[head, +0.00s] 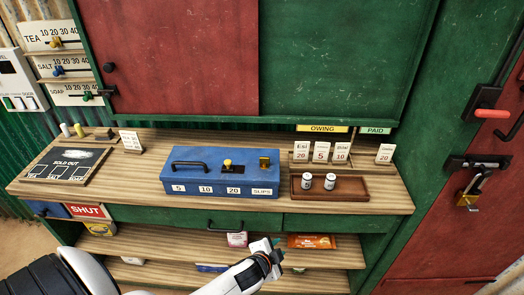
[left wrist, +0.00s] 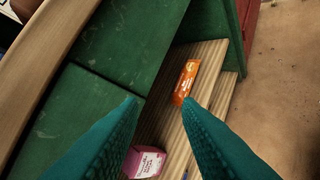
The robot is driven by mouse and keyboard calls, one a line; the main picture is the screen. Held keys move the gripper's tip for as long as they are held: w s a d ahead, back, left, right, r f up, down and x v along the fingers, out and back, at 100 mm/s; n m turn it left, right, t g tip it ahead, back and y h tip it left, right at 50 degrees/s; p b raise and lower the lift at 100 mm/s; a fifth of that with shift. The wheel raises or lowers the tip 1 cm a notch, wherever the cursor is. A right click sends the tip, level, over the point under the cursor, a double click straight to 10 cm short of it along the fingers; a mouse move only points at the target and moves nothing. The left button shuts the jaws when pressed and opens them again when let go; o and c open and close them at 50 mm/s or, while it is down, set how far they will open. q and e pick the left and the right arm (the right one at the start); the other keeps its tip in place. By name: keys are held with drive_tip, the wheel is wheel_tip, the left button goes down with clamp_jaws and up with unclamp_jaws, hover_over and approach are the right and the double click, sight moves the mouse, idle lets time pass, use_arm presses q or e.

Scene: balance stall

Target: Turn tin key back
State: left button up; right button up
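The blue tin (head: 217,178) stands shut on the wooden counter, with a black handle on its lid. A yellow-headed key (head: 227,163) sits upright at a dark slot plate on the lid. A brass latch piece (head: 264,162) is to its right. My left gripper (head: 272,248) is low in front of the counter, below and apart from the tin. In the left wrist view its two teal fingers (left wrist: 160,101) are spread with nothing between them. The tin and key are not in the left wrist view. My right gripper is not in view.
A brown tray (head: 350,188) with two small white jars is right of the tin, with price cards behind. The shelf below holds an orange packet (left wrist: 187,80) and a pink box (left wrist: 146,160). The counter edge lies between gripper and tin.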

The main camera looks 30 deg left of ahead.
use_arm(q)
drive_tip(key=w+d+r+m+t+h, duration=0.25)
drive_tip(key=w+r+m+t, duration=0.25)
drive_tip(key=w+r+m, duration=0.55)
wheel_tip(320, 180, up, 22)
drive_tip(key=m+g+h+p, duration=0.2)
drive_tip(key=m+g, duration=1.2)
drive_tip(key=m, duration=1.4)
hover_over(264, 157)
drive_tip(key=s+a, duration=0.3)
drive_tip(key=a, duration=0.1)
drive_tip(key=p+x, duration=0.1)
drive_tip(key=x, duration=0.2)
drive_tip(key=p+x, duration=0.1)
drive_tip(key=x, duration=0.3)
drive_tip(key=p+x, duration=0.1)
drive_tip(key=x, duration=0.3)
drive_tip(key=shift+w+a+p, duration=0.15)
drive_tip(key=shift+w+p, duration=0.25)
drive_tip(key=shift+f, duration=0.35)
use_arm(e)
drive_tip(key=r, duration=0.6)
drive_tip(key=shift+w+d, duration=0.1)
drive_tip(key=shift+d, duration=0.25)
use_arm(q)
clamp_jaws()
